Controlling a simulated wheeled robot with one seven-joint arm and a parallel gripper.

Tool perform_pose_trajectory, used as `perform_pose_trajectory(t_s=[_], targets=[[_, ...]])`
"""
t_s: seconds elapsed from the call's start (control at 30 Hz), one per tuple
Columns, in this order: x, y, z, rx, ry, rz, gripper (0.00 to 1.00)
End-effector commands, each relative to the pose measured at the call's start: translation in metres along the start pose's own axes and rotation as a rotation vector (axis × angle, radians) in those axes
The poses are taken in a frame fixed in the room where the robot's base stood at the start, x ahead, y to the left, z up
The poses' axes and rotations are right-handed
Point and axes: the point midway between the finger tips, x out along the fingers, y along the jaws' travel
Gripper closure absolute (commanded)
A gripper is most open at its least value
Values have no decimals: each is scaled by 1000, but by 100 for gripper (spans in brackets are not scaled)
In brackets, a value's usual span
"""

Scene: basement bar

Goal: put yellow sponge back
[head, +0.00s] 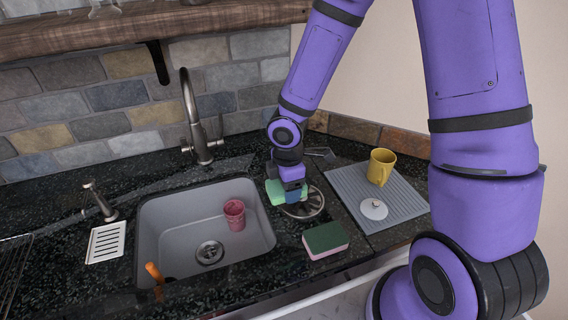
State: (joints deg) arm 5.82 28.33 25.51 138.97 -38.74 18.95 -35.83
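My gripper (286,196) points down at the counter to the right of the sink, seen from behind and above in the head view. A light-green piece (275,192) and a blue piece (293,196) show at its tip; I cannot tell whether they are fingers or a held object. A sponge (325,239) with a dark green top and a pink lower layer lies on the counter in front of my gripper, apart from it. No plainly yellow sponge shows. Whether the gripper is open or shut is not clear.
A round metal item (304,205) lies beside my gripper. A grey drying mat (404,211) holds a yellow mug (381,167) and a white lid-like disc (374,209). The sink (162,205) holds a pink cup (234,214). A faucet (191,110) and a white slotted dish (106,242) are left.

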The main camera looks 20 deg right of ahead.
Motion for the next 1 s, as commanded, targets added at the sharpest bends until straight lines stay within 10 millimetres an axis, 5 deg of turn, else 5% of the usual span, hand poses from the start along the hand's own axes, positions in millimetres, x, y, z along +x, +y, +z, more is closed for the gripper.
perform_pose_trajectory(t_s=[0.5, 0.83, 1.0], targets=[[11, 106, 38, 2, 1, -1, 67], [13, 128, 46, 1, 0, -1, 67], [40, 126, 45, -4, -1, -4, 67]])
